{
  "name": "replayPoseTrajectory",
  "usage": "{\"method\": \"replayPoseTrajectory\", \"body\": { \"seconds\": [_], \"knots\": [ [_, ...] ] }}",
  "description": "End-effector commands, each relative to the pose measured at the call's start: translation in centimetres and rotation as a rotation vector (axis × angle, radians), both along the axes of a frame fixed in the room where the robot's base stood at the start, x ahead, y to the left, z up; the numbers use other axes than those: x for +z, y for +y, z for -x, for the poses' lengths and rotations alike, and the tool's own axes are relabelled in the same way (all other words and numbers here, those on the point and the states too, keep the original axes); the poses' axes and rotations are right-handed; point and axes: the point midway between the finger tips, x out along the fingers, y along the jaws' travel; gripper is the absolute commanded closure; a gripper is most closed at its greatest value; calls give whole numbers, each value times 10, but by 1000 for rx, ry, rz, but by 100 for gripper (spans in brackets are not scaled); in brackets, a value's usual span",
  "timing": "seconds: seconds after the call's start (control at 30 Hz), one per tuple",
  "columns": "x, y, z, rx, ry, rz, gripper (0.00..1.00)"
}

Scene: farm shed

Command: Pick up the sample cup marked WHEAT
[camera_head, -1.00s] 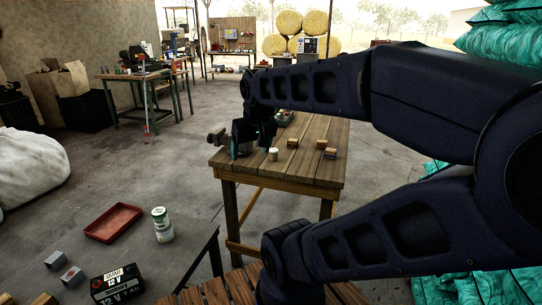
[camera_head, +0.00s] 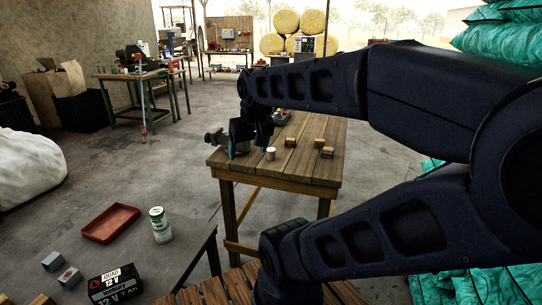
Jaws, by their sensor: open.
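A small pale cup (camera_head: 270,153) stands upright near the front left of the wooden workbench (camera_head: 305,172). It is too small for me to read any marking on it. My gripper (camera_head: 248,146) hangs at the end of my arm, over the left part of the bench and just left of the cup. It is open, and its fingers show only as a dark shape with a teal edge. I cannot tell how far it is from the cup in depth.
A vise (camera_head: 216,138) sits at the bench's left edge. Small wooden blocks (camera_head: 327,153) lie to the right of the cup. In front are a red tray (camera_head: 110,223), a green-white can (camera_head: 160,226) and a black battery (camera_head: 114,284). Concrete floor (camera_head: 165,170) lies clear left of the bench.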

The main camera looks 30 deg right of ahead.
Motion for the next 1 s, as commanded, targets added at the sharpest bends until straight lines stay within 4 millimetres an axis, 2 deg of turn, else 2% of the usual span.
{"method": "replayPoseTrajectory", "body": {
  "seconds": [0.33, 0.47, 0.67, 1.0],
  "knots": [
    [0, 0, -1, -3, 1, -1, 33],
    [5, -3, -13, -38, 11, -8, 33],
    [17, -15, -55, -171, 48, -40, 33],
    [25, -47, -141, -431, 108, -100, 33]
  ]
}}
